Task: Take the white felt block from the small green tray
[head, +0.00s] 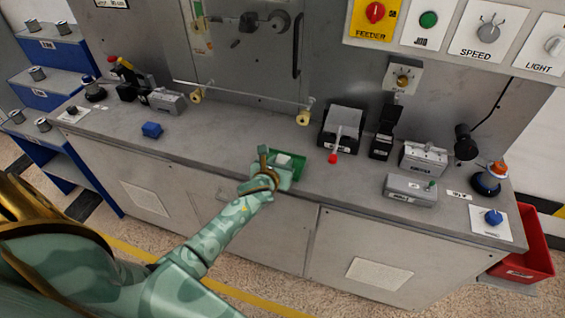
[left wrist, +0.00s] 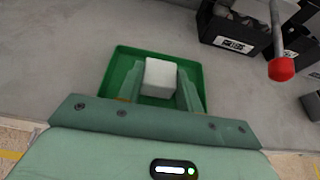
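The white felt block (head: 284,159) lies in the small green tray (head: 302,167) on the grey bench top. My left gripper (head: 277,166) is over the tray from the front. In the left wrist view the block (left wrist: 160,77) stands between the two fingers of the left gripper (left wrist: 160,72), one finger on each side. The fingers look open, with a narrow gap to the block. The tray's rim (left wrist: 122,58) shows around them. The gripper partly hides the tray and block in the head view. My right gripper is not in view.
A dark holder (head: 341,125) with a red-tipped lever (head: 333,158) stands just right of the tray. Grey boxes (head: 410,190) stand further right. A rail (head: 245,95) runs behind. Bench between blue block and tray is clear.

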